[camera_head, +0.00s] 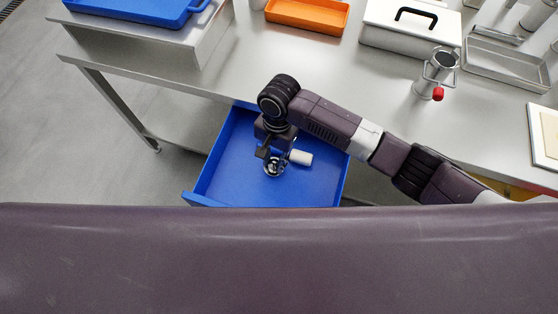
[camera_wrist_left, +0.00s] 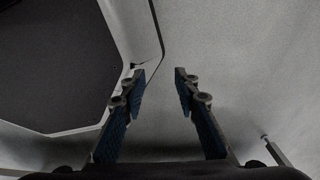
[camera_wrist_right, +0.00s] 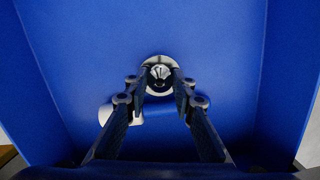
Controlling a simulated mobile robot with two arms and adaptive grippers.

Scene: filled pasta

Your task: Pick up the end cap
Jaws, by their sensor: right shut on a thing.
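The end cap (camera_wrist_right: 160,64), a shiny metal ring with a darker centre, is over the floor of the open blue drawer (camera_head: 232,165). It also shows in the head view (camera_head: 275,170). My right gripper (camera_wrist_right: 160,80) reaches down into the drawer, its fingertips shut on the end cap's near part. I cannot tell whether the cap touches the drawer floor. My left gripper (camera_wrist_left: 158,75) shows only in its own wrist view, fingers apart, with nothing between them.
A white cylinder (camera_head: 301,157) lies in the drawer right beside my right gripper. The drawer walls rise around it. On the steel table (camera_head: 215,75) above stand an orange tray (camera_head: 308,14), a white box with a black handle (camera_head: 410,28) and a metal device with a red knob (camera_head: 435,75).

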